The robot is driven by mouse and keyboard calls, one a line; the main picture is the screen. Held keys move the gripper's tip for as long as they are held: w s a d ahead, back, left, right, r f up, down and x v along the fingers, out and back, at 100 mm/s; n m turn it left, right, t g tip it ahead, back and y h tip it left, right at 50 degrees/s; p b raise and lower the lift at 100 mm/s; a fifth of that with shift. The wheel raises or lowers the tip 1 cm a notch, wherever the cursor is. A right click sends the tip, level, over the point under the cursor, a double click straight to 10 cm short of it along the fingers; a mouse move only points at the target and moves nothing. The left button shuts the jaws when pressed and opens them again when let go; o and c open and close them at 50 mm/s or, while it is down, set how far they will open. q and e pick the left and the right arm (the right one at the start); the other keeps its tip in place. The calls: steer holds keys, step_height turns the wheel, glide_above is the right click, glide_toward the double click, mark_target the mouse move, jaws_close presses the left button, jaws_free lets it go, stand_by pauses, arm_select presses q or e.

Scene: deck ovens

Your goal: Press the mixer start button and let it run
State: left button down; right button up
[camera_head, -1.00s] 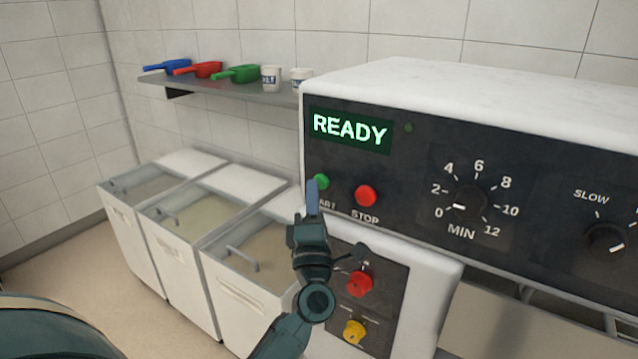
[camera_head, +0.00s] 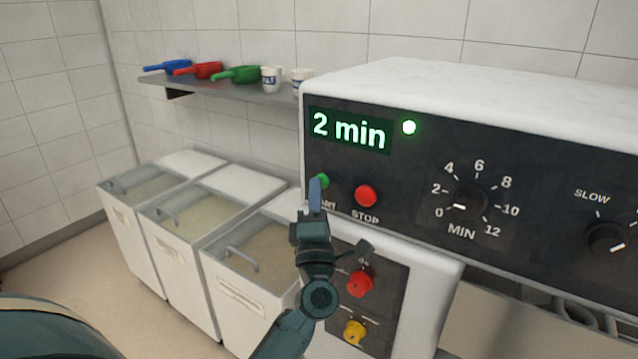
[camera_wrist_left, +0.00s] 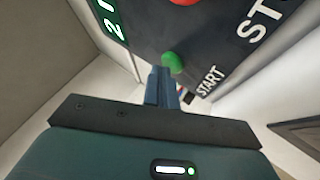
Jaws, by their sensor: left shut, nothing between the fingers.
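The mixer's green START button (camera_head: 322,180) is on the dark control panel, left of the red STOP button (camera_head: 366,196). The display (camera_head: 348,131) reads "2 min", and a green lamp (camera_head: 409,127) beside it is lit. My left gripper (camera_head: 315,192) is shut and empty, its blue fingertips at the START button and partly covering its label. In the left wrist view the fingertips (camera_wrist_left: 160,84) are right by the green button (camera_wrist_left: 174,62); I cannot tell if they touch it. The MIN dial (camera_head: 467,203) points between 0 and 2. My right gripper is out of view.
Below the panel is a plate with a red knob (camera_head: 360,284) and a yellow knob (camera_head: 354,331), close to my left arm. White ingredient bins (camera_head: 225,290) stand at left. A shelf (camera_head: 215,89) behind holds coloured scoops and white cups. A speed dial (camera_head: 606,240) is at right.

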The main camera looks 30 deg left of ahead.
arm_select(q)
steer(key=shift+s+p, duration=0.3)
steer(key=shift+s, duration=0.55)
steer(key=s, duration=0.1)
steer(key=s+p, duration=0.1)
steer(key=s, duration=0.3)
steer(key=shift+a, duration=0.25)
stand_by(0.3)
